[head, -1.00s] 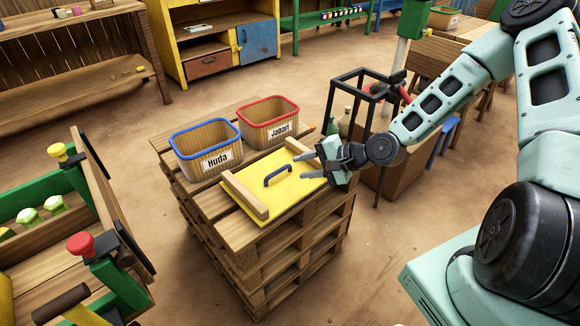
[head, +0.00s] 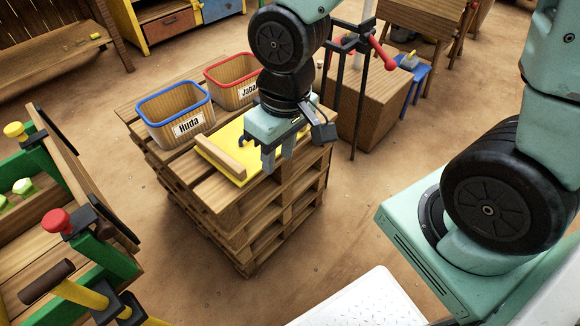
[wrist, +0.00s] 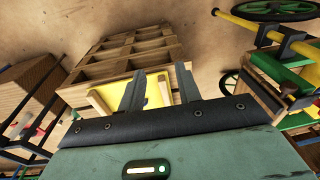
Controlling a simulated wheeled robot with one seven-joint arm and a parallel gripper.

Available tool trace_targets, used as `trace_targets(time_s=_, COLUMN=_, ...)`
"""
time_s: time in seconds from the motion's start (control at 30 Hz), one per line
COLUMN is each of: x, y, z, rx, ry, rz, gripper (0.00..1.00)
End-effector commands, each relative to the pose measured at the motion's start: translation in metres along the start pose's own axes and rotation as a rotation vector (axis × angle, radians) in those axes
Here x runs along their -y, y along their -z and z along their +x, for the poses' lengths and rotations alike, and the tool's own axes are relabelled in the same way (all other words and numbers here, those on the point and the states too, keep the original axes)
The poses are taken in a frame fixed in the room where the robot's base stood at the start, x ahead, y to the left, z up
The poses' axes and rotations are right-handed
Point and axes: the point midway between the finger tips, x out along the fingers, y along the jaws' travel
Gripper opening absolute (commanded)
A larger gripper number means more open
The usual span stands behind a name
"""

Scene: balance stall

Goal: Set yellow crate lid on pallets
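The yellow crate lid (head: 233,131) lies flat on top of the pallets (head: 219,197), in front of the two baskets. It has a wooden batten (head: 220,155) along its left edge; a bit of its dark blue handle (head: 243,141) shows beside my gripper. My gripper (head: 278,160) points downward in front of the lid's right part and hides much of it. In the wrist view the two fingers (wrist: 159,92) are apart with nothing held between them, and the yellow lid (wrist: 153,93) shows between and beside them. Whether the fingers touch the lid cannot be told.
A blue-rimmed basket marked Huda (head: 175,113) and a red-rimmed basket (head: 232,82) stand at the back of the pallets. A wooden box (head: 367,108) and a dark metal frame are to the right. A green-framed cart (head: 75,240) is at left. Bare floor lies between.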

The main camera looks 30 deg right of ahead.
Motion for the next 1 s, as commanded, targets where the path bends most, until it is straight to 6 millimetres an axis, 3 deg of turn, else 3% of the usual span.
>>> trace_targets(time_s=0.1, x=0.031, y=-0.029, z=-0.032, rx=0.021, ry=-0.021, rz=-0.16, gripper=0.34)
trace_targets(time_s=0.33, x=0.056, y=-0.065, z=-0.058, rx=0.057, ry=-0.008, rz=-0.308, gripper=0.34)
trace_targets(time_s=0.77, x=0.058, y=-0.067, z=-0.066, rx=0.06, ry=-0.006, rz=-0.319, gripper=0.34)
trace_targets(time_s=0.87, x=0.059, y=-0.066, z=-0.079, rx=0.06, ry=-0.006, rz=-0.318, gripper=0.34)
trace_targets(time_s=1.0, x=0.061, y=-0.063, z=-0.113, rx=0.06, ry=-0.006, rz=-0.318, gripper=0.34)
